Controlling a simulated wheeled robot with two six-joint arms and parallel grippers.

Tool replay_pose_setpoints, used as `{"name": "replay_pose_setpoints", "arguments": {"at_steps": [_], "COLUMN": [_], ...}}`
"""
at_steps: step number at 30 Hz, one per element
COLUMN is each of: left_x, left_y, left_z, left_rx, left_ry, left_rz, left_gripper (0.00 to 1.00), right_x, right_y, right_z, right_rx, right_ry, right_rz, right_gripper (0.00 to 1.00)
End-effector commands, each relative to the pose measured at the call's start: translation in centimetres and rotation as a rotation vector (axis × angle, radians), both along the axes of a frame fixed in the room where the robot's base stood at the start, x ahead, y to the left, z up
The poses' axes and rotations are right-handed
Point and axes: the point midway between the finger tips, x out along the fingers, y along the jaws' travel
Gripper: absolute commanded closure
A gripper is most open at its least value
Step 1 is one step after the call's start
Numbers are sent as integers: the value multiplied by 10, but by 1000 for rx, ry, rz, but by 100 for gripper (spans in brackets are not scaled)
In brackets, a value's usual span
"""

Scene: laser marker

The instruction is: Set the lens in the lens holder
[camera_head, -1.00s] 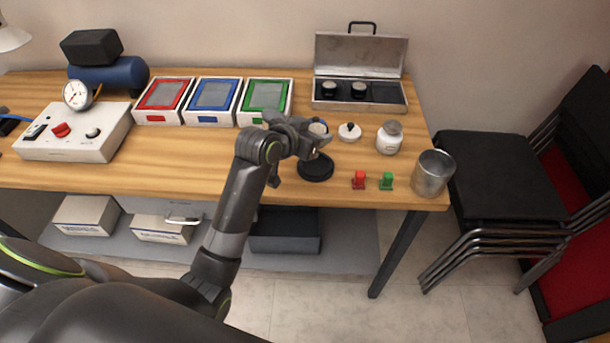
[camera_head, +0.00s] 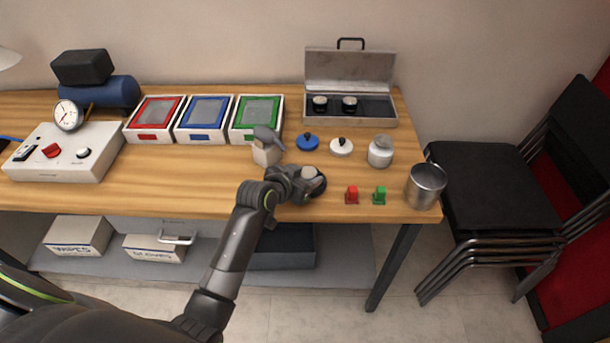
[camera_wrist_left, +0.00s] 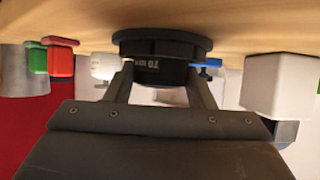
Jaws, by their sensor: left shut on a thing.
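The lens holder is a low black round disc (camera_head: 321,187) on the bench near the front edge. It shows as a wide dark rim (camera_wrist_left: 135,38) in the left wrist view, which sees the bench upside down. My left gripper (camera_head: 311,180) is shut on the lens, a short black cylinder (camera_wrist_left: 160,72) with white markings and a pale top (camera_head: 310,172). The lens is upright at the holder, with no clear gap between them. I cannot tell whether it is fully seated. The gripper hides part of the holder in the head view. My right gripper is out of view.
An open metal case (camera_head: 350,115) with two black lenses stands behind. Red (camera_head: 352,195) and green (camera_head: 379,195) pieces and a metal cup (camera_head: 425,186) are to the right.

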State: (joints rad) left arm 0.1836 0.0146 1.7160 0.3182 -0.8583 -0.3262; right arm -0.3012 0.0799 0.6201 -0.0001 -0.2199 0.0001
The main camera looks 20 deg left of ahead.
Motion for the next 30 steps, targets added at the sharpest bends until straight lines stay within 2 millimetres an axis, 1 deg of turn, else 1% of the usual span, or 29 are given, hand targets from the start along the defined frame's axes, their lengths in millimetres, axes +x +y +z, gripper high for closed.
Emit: {"name": "replay_pose_setpoints", "arguments": {"at_steps": [1, 6, 10, 12, 17, 30], "left_x": [0, 0, 0, 0, -11, -72], "left_y": [0, 0, 0, 0, 4, 23], "left_z": [-2, -1, -1, 3, 9, 43], "left_rx": [-1, 0, 2, 2, 3, 2], "left_ry": [1, 1, 1, -1, -2, -1], "left_rz": [0, 0, 0, 0, 0, 0], "left_gripper": [50, 29, 29, 29, 29, 29], "right_x": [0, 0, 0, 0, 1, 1], "right_y": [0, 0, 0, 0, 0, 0], "right_z": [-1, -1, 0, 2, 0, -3], "right_rx": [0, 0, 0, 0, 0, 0], "right_ry": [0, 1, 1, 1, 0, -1], "right_rz": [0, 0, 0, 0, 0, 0], "right_gripper": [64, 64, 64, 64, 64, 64]}}
